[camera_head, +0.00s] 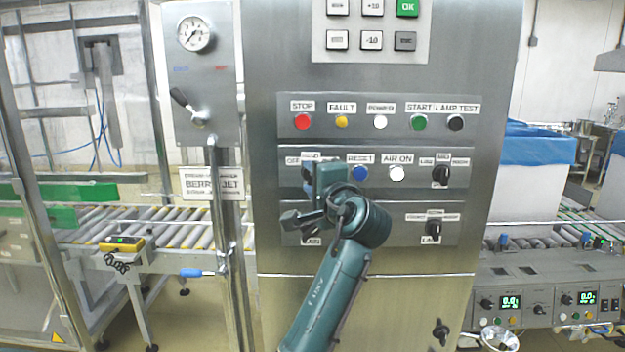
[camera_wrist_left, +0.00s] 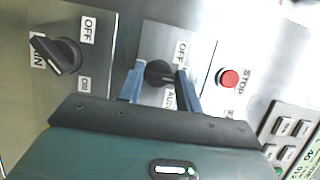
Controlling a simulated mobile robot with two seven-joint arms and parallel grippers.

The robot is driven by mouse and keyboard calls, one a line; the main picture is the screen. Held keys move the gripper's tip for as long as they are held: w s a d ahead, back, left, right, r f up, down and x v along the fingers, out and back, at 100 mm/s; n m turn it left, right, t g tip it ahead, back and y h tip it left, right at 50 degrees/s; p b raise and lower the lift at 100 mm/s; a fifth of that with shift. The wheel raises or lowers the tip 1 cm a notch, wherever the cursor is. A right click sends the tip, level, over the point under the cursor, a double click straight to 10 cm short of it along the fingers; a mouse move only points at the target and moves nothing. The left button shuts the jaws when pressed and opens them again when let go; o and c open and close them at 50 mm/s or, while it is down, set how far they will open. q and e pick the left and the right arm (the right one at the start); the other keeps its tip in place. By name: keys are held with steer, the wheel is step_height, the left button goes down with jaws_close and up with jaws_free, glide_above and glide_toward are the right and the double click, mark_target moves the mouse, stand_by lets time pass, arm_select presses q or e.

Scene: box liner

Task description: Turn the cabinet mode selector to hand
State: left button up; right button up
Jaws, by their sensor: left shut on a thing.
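The steel cabinet (camera_head: 390,80) fills the middle of the head view. My left gripper (camera_head: 311,182) is at the left end of its middle row, over a selector with OFF and HAND labels, and hides the knob there. In the left wrist view the dark mode selector knob (camera_wrist_left: 159,73) sits between the blue fingers of my left gripper (camera_wrist_left: 161,84), which is shut on it. OFF and AUTO labels show beside the knob. Its exact pointing direction is hard to tell between the fingers. My right gripper is not in view.
A red STOP button (camera_head: 303,122) is above the gripper and a blue RESET button (camera_head: 360,173) is to its right. Another dark selector (camera_wrist_left: 60,55) with OFF and a partly hidden label is nearby. A gauge panel (camera_head: 196,80) and roller conveyor (camera_head: 180,228) stand left.

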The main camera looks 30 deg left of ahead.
arm_select(q)
steer(key=o, duration=1)
steer(key=shift+d, duration=0.1)
steer(key=b+v, duration=0.2)
steer(key=v, duration=1.1)
steer(key=shift+s+b, duration=0.1)
steer(key=shift+b, duration=0.25)
